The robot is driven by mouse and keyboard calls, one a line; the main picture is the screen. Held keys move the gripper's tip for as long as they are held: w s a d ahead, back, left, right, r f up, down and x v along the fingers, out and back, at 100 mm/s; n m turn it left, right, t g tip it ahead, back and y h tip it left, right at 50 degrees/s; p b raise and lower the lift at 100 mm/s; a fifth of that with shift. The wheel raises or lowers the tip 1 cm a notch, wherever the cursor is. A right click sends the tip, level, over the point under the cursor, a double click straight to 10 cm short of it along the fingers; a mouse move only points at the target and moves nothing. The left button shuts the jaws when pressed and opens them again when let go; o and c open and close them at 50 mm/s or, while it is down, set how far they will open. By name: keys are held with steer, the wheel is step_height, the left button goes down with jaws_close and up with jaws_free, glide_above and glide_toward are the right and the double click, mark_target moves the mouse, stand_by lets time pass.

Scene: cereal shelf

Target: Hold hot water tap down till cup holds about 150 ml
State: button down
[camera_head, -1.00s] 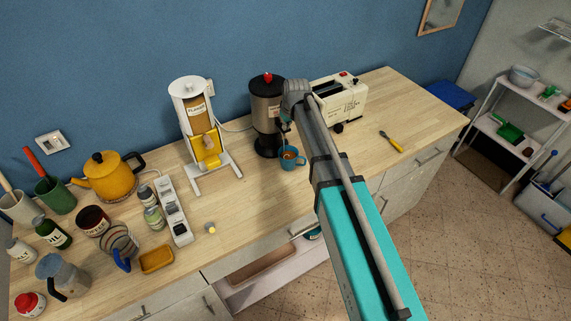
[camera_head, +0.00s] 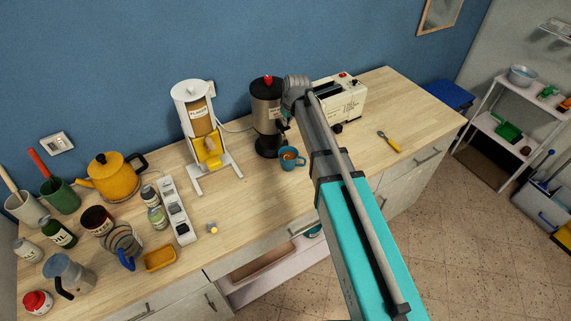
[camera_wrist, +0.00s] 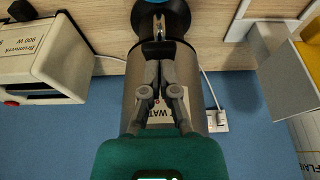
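The steel hot water urn (camera_head: 266,108), with a black base and a red lid knob, stands at the back of the counter. The blue cup (camera_head: 291,164) stands on the counter in front of it and shows brownish contents; I cannot read their level. In the wrist view, picture upside down, the urn (camera_wrist: 198,75) fills the middle. The tap (camera_wrist: 159,24) sticks out from it, with the blue cup (camera_wrist: 172,8) cut off at the top edge. My gripper (camera_wrist: 159,54) has its fingers together at the tap; whether they touch it I cannot tell. My arm mostly hides the gripper in the head view.
A cream toaster (camera_head: 340,98) stands right of the urn, and a flakes dispenser (camera_head: 200,125) stands to its left. A yellow-handled utensil (camera_head: 389,141) lies at the right. A kettle, jars and bottles crowd the left. The counter's middle front is mostly clear.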

steer(key=s+d+r+p, duration=0.1)
steer(key=s+d+r, duration=0.1)
steer(key=s, duration=0.3)
steer(key=shift+d+p, duration=0.35)
steer(key=shift+d, duration=0.35)
steer(key=shift+f, duration=0.15)
steer(key=s+d+f+m+g+h+b, duration=0.1)
steer(key=s+d+f+m+b, duration=0.2)
steer(key=s+d+f+b, duration=0.3)
steer(key=s+d+f+m+g+h+b, duration=0.1)
steer(key=s+d+f+m+b, duration=0.2)
steer(key=s+d, duration=0.8)
step_height(320, 180, down, 3)
steer(key=s+b, duration=0.2)
steer(key=shift+s+d+f+m+g+b, duration=0.2)
steer(key=shift+s+d+m+g+b, duration=0.1)
steer(key=shift+d+m+g+b, duration=0.1)
